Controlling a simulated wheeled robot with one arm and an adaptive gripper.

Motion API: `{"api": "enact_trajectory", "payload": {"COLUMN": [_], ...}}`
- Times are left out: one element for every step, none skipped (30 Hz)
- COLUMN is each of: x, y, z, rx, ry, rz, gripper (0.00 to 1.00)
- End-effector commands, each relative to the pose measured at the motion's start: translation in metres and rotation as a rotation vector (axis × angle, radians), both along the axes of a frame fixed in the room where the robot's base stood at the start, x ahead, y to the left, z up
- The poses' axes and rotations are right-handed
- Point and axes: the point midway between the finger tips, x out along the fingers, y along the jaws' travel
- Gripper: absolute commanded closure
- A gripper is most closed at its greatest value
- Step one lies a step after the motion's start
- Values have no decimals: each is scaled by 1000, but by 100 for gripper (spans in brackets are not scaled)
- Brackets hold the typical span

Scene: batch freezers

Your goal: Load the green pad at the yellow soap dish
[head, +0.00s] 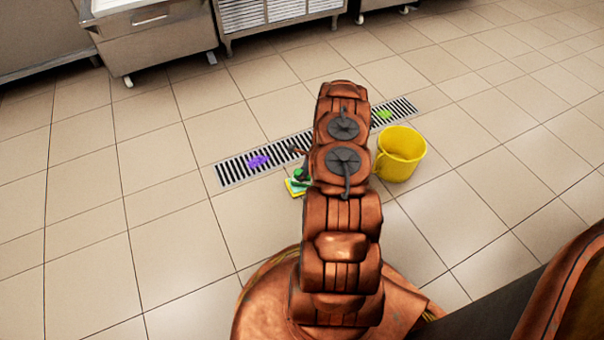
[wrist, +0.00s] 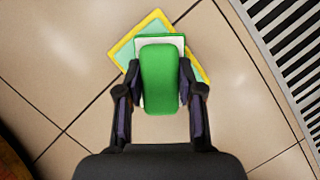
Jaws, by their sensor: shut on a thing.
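My gripper (wrist: 160,90) is shut on the green pad (wrist: 160,72), with one dark finger on each side of its rounded green body. The pad has a pale base edged in green. The yellow soap dish (wrist: 124,45), a square with a yellow rim and pale green inside, lies on the floor beyond and beneath the pad, turned at an angle to it. The pad covers part of the dish; I cannot tell whether they touch. In the head view the pad (head: 297,177) and dish (head: 291,189) show just left of my arm, which hides most of the gripper.
A floor drain grate (head: 232,172) runs behind the dish, with a purple splotch (head: 258,161) and a green splotch (head: 384,114) on it. A yellow bucket (head: 400,155) stands right of my arm. Steel machines (head: 155,40) line the back. The tiled floor at left is clear.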

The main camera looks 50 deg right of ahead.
Motion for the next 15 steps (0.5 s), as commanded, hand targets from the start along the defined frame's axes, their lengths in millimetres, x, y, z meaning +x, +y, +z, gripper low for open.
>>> {"api": "enact_trajectory", "payload": {"x": [0,0,0,0,0,0,0,0,0,0,1,1,1,1,1], "y": [0,0,0,0,0,0,0,0,0,0,0,0,0,0,0], "z": [0,-1,-1,-1,-2,-2,-2,-3,-3,-3,-3,-4,-4,-4,-5], "rx": [0,0,0,0,0,0,0,0,0,0,0,0,0,0,0], "ry": [0,0,0,0,0,0,0,0,0,0,0,0,0,0,0], "rz": [0,0,0,0,1,1,1,1,1,1,1,1,1,1,1], "gripper": [91,91,91,91,91,91,91,91,91,91,91,91,91,91,91]}}
